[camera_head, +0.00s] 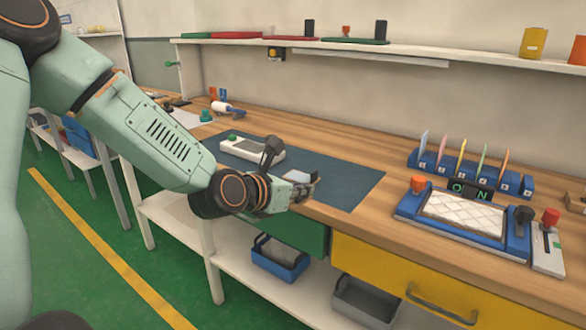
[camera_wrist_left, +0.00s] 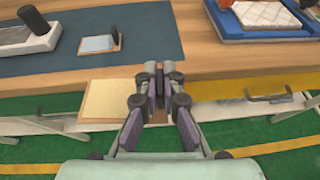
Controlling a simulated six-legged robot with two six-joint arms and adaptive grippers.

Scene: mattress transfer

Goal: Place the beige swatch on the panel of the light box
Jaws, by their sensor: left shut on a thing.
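A flat beige swatch (camera_wrist_left: 107,99) shows in the left wrist view, beside the left fingers, above the table's front edge. My left gripper (camera_wrist_left: 158,88) is shut on the swatch's brown edge strip. In the head view the left gripper (camera_head: 303,191) is at the table's front edge; the beige swatch cannot be made out there. The light box appears to be the blue unit (camera_head: 408,208) at right, with a white quilted panel (camera_head: 462,212) and a lit green sign. The unit also shows in the left wrist view (camera_wrist_left: 228,28). My right gripper is not in view.
A dark blue mat (camera_head: 345,182) carries a white device (camera_head: 240,148) and a small pale plate (camera_wrist_left: 97,43) with a dark upright piece. A blue rack (camera_head: 430,164) of coloured cards stands behind the light box. A white unit with a red knob (camera_head: 551,217) is right of it.

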